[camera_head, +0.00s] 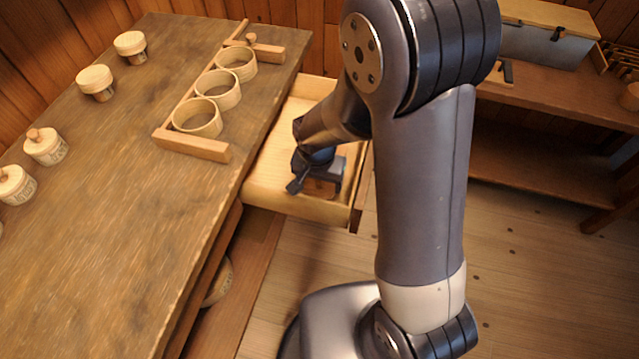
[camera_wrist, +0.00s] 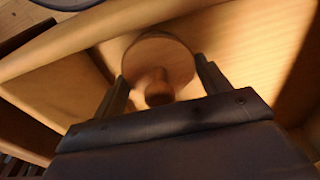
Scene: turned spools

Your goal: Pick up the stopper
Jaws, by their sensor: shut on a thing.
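The stopper (camera_wrist: 160,55) is a round wooden disc with a small knob, seen in the wrist view between the two fingers of my gripper (camera_wrist: 161,75). My gripper is shut on it, one finger at each side of the disc. In the head view my gripper (camera_head: 318,186) is down inside the open drawer (camera_head: 268,190), near its front end. A brown bit of the stopper (camera_head: 321,188) shows there, mostly hidden by the gripper. I cannot tell if it touches the drawer floor.
The workbench (camera_head: 110,230) beside the drawer carries a wooden rack (camera_head: 190,147) with three open rings, and several lidded jars (camera_head: 46,148) along its left side. A shelf bench (camera_head: 560,97) with a grey box (camera_head: 540,45) stands at the right. Drawer walls surround my gripper.

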